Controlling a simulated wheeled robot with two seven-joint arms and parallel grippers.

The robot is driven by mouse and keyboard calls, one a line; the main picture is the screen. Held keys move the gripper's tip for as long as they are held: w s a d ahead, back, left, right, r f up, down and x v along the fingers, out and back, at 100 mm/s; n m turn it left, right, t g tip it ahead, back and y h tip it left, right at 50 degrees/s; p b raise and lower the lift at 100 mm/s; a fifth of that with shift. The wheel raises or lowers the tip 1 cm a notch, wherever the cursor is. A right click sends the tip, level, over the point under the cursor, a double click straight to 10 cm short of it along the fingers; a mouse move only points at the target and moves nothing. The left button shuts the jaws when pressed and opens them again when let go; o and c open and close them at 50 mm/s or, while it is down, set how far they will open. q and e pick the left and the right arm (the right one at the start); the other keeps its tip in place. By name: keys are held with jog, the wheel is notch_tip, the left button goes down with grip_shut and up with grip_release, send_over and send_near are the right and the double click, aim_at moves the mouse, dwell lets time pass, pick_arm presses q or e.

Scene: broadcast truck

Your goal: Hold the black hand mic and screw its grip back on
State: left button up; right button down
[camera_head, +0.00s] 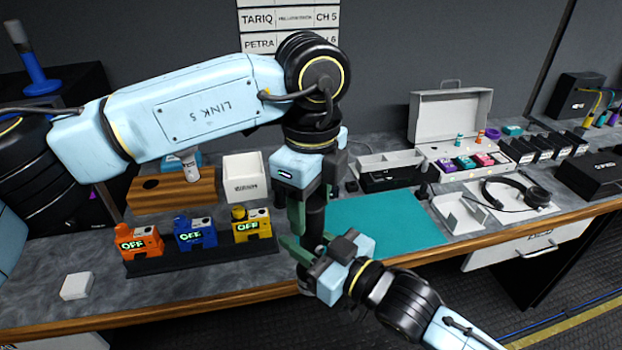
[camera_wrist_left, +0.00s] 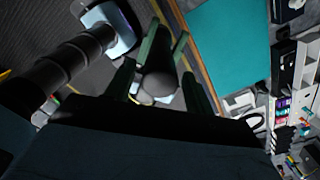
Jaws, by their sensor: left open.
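The black hand mic (camera_head: 313,218) is upright in front of the table's front edge, between my two grippers. In the left wrist view its round grey head (camera_wrist_left: 157,88) faces the camera. My left gripper (camera_head: 314,205) points down from above, open, with its green fingers on either side of the mic's upper part. My right gripper (camera_head: 318,250) comes in from the lower right, and its fingers close on the mic's body below. The mic's lower end is mostly hidden by the right gripper. I cannot pick out a separate grip piece.
A teal mat (camera_head: 385,226) lies behind the grippers. At left stand orange, blue and yellow boxes marked OFF (camera_head: 196,238) on a black rail, and a wooden block (camera_head: 150,195). An open grey case (camera_head: 450,118) and a headset (camera_head: 515,194) are at right.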

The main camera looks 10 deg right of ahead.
pick_arm(q)
jog(key=shift+f, duration=0.85)
jog(key=shift+c, duration=0.2)
